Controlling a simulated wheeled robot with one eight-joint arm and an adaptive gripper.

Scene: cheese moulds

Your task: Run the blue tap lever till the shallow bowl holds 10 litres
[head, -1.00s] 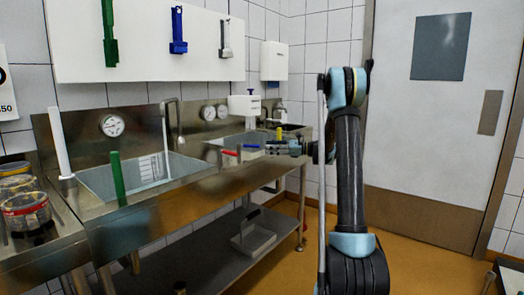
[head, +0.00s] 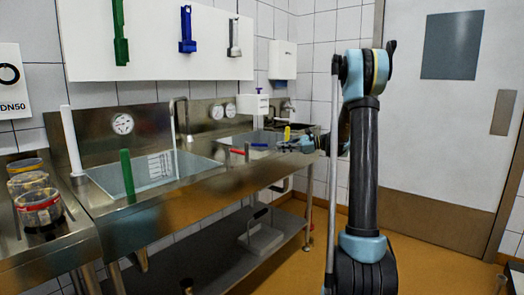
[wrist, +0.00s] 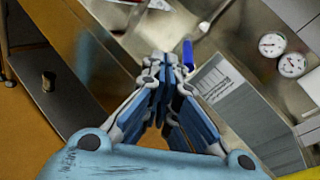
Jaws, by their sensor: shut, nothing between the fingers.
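The blue tap lever (head: 259,145) shows at the front of the sink bench, to the right of a red lever (head: 237,151). In the wrist view the blue lever (wrist: 188,53) stands just beyond my fingertips. My gripper (head: 284,146) is shut and empty, close to the right of the blue lever; I cannot tell if it touches. In the wrist view my gripper (wrist: 168,62) has its fingers together. A basin with a marked scale (wrist: 214,80) lies right of the fingers there. I cannot read the water level or tell for sure which basin is the shallow bowl.
A left basin with a scale (head: 160,166) has a green upright (head: 128,174) at its front. Two dials (wrist: 281,54) sit on the back panel. Jars (head: 38,208) stand far left. A lower shelf (head: 210,262) holds a handled tray (head: 262,237).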

